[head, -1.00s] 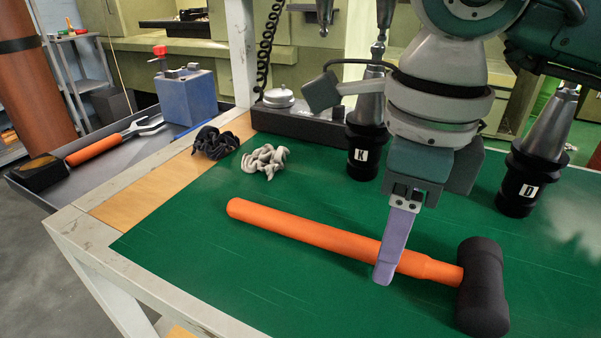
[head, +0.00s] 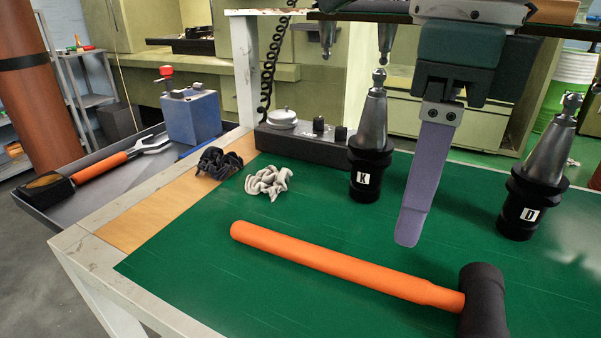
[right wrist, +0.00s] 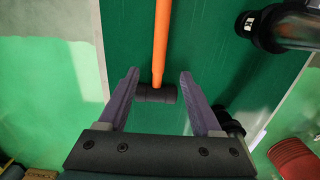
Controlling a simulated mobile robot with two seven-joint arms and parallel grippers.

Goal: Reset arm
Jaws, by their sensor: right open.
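My right gripper (head: 407,240) hangs above the green mat (head: 200,270), its purple fingers pointing down. In the right wrist view its two fingers (right wrist: 158,78) are apart with nothing between them. A mallet with an orange handle (head: 335,264) and a black head (head: 483,300) lies on the mat below and apart from the gripper. In the right wrist view the mallet head (right wrist: 155,95) shows between and beyond the fingers. My left gripper is in neither view.
Tool holder K (head: 371,150) stands left of my right gripper and tool holder D (head: 534,180) stands right of it. A black and a white tangled bundle (head: 268,182) lie at the back left, near a dark control box (head: 300,137). The mat's front left is clear.

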